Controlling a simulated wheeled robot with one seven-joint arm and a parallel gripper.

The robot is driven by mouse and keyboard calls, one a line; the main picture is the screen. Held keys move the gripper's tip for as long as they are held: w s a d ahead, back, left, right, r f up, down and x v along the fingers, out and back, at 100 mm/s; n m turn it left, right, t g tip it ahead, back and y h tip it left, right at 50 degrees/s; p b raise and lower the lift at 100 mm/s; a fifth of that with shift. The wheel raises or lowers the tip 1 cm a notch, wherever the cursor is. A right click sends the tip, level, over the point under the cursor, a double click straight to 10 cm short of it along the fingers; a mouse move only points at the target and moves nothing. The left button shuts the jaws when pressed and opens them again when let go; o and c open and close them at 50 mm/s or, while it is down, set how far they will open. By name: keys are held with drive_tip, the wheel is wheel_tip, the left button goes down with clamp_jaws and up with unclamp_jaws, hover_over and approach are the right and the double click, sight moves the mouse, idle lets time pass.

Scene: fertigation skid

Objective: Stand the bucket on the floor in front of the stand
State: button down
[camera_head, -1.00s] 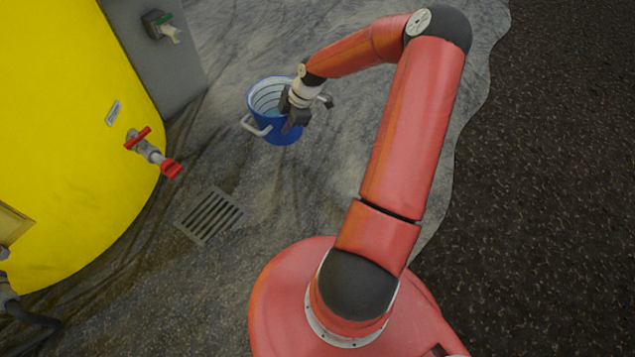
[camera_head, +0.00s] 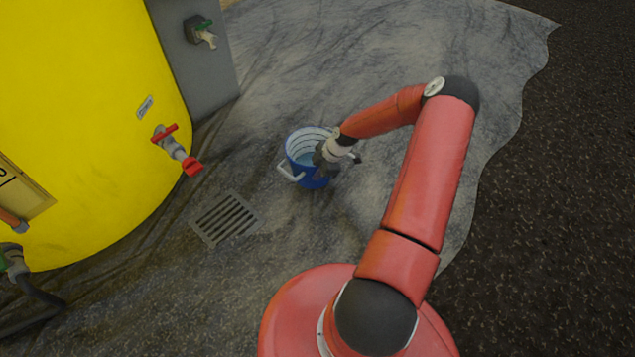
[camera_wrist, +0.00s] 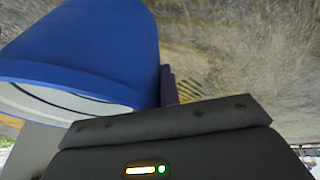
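The blue bucket (camera_head: 307,174) is roughly upright, with a white ringed inside, something pale blue within and a light handle hanging at its left. My gripper (camera_head: 325,166) is at the bucket's right rim and appears shut on it; the fingertips are partly hidden. In the wrist view the bucket (camera_wrist: 95,45) fills the upper left, its wall against a dark finger (camera_wrist: 169,87). I cannot tell how high its base is above the floor. A grey upright block (camera_head: 205,75) with a green-handled tap stands behind left; I cannot tell whether it is the stand.
A big yellow tank (camera_head: 85,120) fills the left, with a red-handled valve (camera_head: 176,148) sticking out toward the bucket. A floor drain grate (camera_head: 225,218) lies left in front of the bucket. Pale floor is clear behind and right; dark gravel (camera_head: 570,200) borders it.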

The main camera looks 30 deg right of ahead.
drive_tip(key=shift+f+b, duration=0.35)
drive_tip(key=shift+f, duration=2)
drive_tip(key=shift+f, duration=0.15)
drive_tip(key=c, duration=1.6)
unclamp_jaws()
